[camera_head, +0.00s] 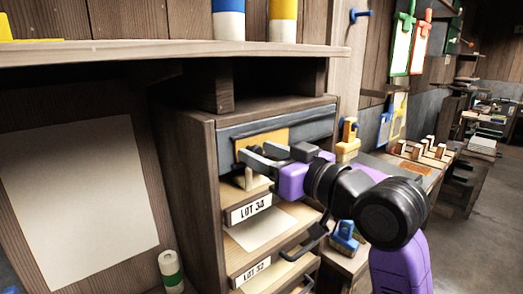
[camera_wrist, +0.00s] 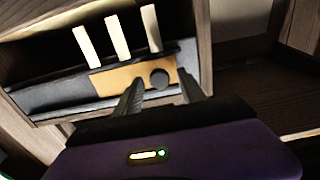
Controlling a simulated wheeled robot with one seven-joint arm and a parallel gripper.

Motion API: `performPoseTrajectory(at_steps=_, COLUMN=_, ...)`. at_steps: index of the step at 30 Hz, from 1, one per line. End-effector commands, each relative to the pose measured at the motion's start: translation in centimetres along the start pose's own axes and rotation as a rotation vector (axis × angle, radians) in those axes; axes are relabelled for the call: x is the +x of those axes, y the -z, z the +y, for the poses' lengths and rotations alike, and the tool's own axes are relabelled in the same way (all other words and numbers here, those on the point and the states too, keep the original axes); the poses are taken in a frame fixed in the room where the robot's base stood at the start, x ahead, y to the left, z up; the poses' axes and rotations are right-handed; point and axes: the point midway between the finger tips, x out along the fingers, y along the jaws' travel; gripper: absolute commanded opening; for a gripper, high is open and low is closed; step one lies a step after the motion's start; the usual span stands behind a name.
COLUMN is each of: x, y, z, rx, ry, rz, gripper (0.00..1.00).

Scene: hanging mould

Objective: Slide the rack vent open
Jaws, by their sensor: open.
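The rack vent (camera_head: 225,147) is a dark grey strip across the top front of the wooden rack, with an orange plate on it. In the wrist view the orange plate (camera_wrist: 115,79) carries a round dark knob (camera_wrist: 160,78). Three pale upright bars (camera_wrist: 117,37) stand beyond the plate there. My gripper (camera_head: 256,160) is in front of the vent at the plate's height. In the wrist view its two dark fingers (camera_wrist: 160,93) are apart, one on each side of the knob, with nothing held. Whether they touch the knob or plate cannot be told.
Below the vent, the rack has shelves labelled LOT 34 (camera_head: 249,209) and LOT 32 (camera_head: 251,272), with a pale peg (camera_head: 250,180) close under my gripper. A wooden shelf (camera_head: 160,51) overhangs the rack. A dark handle (camera_head: 303,246) sticks out below my wrist.

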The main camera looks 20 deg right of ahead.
Motion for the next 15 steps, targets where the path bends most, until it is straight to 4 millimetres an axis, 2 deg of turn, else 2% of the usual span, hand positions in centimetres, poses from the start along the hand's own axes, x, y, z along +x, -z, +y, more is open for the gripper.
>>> performPoseTrajectory(at_steps=8, x=0.20, y=-0.02, z=-0.02, rx=0.000, ry=0.000, rz=0.000, gripper=0.47)
performPoseTrajectory(at_steps=15, x=0.18, y=-0.01, z=-0.02, rx=0.000, ry=0.000, rz=0.001, gripper=0.02)
